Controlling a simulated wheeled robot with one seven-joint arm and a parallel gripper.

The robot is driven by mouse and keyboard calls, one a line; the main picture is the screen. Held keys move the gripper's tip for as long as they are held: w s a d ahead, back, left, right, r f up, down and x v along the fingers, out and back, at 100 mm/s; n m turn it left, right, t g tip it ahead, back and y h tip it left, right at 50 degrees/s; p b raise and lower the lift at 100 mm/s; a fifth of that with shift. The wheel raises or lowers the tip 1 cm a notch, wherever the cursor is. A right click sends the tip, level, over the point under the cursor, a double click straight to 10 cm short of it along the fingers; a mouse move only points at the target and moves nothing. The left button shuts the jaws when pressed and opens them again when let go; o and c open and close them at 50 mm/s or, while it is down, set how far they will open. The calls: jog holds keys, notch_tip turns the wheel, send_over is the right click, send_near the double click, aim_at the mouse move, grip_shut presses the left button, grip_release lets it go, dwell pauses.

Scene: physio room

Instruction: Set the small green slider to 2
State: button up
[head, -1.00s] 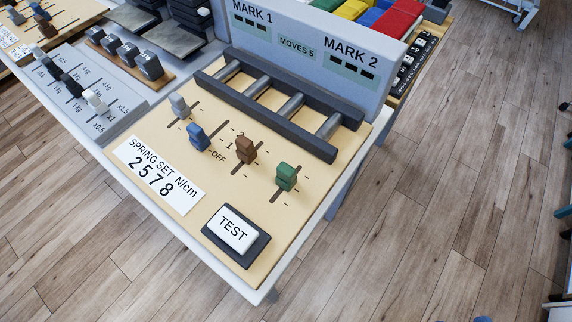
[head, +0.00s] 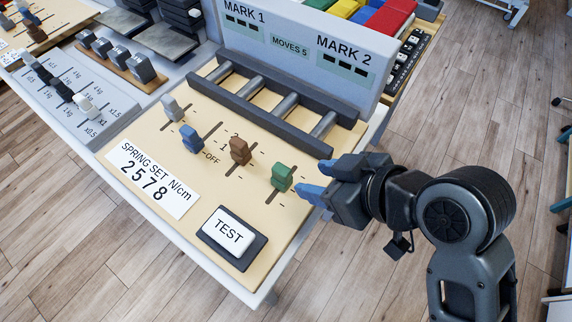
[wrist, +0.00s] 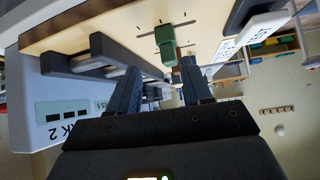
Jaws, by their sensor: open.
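The small green slider (head: 282,177) stands upright in the rightmost slot of the tan panel (head: 185,232). Its knob is around the middle of its slot; the exact mark is hard to read. The labels 2, 1 and OFF are printed left of the brown slider (head: 240,150). My gripper (head: 316,180) is open and empty, just right of the green slider, fingers pointing at it and apart from it. In the wrist view the green slider (wrist: 166,45) stands just beyond the gap between my open fingers (wrist: 160,74).
A blue slider (head: 191,138) and a grey slider (head: 172,108) stand further left. The white TEST button (head: 228,230) is in front. A dark rail frame with rollers (head: 276,106) lies behind the sliders, before the MARK display (head: 300,45). Right of the table is open floor.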

aim_at(282, 169)
jog(key=shift+n+g, duration=0.5)
jog(key=shift+n, duration=0.3)
jog(key=shift+w+a+f, duration=0.55)
jog(key=shift+w+a, duration=0.2)
jog(key=shift+a, duration=0.25)
jog(key=shift+w+a+f, duration=0.6)
jog(key=shift+w+a, duration=0.1)
jog(key=shift+a, duration=0.3)
jog(key=shift+w+a+f, duration=0.55)
jog(key=shift+w+a, duration=0.2)
jog(key=shift+a, duration=0.25)
jog(key=shift+c, duration=0.4)
grip_shut()
